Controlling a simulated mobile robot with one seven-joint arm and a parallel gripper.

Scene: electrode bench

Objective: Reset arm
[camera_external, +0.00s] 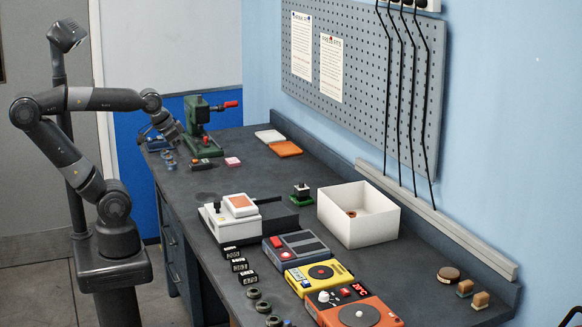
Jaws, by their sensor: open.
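My arm stands at the left and reaches over the far left end of the dark bench (290,172). My gripper (170,160) points down near that end, to the left of the green press (204,130) with a red handle. The gripper is open and looks small in this view. I see nothing held in it. A blue and dark item (152,142) lies close by; I cannot tell whether it touches the gripper.
A white box (385,222) with a small brown item inside stands right of the middle. A white device (226,222), a yellow device (306,279) and an orange device (335,312) line the front. White and orange pads (286,149) lie at the back. A pegboard (380,90) hangs above.

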